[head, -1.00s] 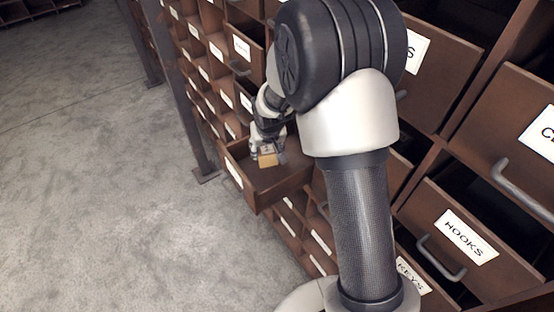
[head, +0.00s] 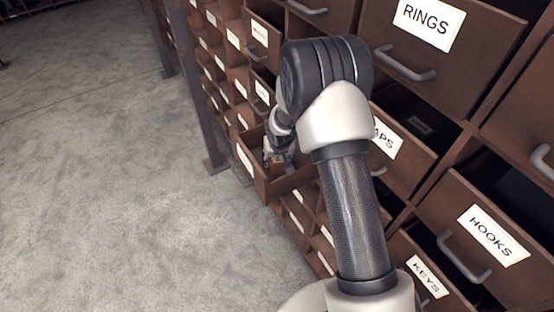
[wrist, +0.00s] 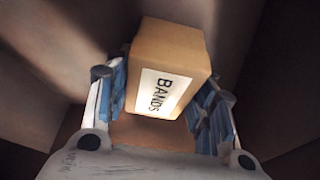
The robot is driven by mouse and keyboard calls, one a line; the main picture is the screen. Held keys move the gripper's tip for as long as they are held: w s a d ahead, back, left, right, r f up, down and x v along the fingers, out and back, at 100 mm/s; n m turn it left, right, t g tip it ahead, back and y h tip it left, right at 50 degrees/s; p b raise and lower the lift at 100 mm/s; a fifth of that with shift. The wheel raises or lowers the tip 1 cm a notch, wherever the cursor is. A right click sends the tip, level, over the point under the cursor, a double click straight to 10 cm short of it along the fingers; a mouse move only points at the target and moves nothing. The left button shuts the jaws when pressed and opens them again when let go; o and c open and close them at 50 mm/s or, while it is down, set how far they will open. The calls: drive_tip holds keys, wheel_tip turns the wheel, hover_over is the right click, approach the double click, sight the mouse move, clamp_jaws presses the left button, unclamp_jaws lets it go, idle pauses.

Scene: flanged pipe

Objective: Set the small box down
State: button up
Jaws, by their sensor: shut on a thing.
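The small box (wrist: 172,62) is tan, with a white label reading BANDS, and fills the middle of the wrist view. My gripper (wrist: 168,95) is shut on it, with one blue-padded finger on each side. In the head view my gripper (head: 277,160) is down inside an open, pulled-out brown drawer (head: 262,183), and the box is small and mostly hidden there. Drawer walls surround the box in the wrist view. I cannot tell whether the box touches the drawer floor.
A large brown cabinet of labelled drawers fills the right side, several pulled out, including the RINGS drawer (head: 440,45) and the HOOKS drawer (head: 480,235). A dark upright post (head: 190,90) stands left of the open drawer. The grey floor (head: 110,200) at left is clear.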

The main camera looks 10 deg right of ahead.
drive_tip(key=shift+r, duration=0.15)
drive_tip(key=shift+f, duration=0.25)
drive_tip(key=o, duration=1.3)
drive_tip(key=shift+r, duration=0.15)
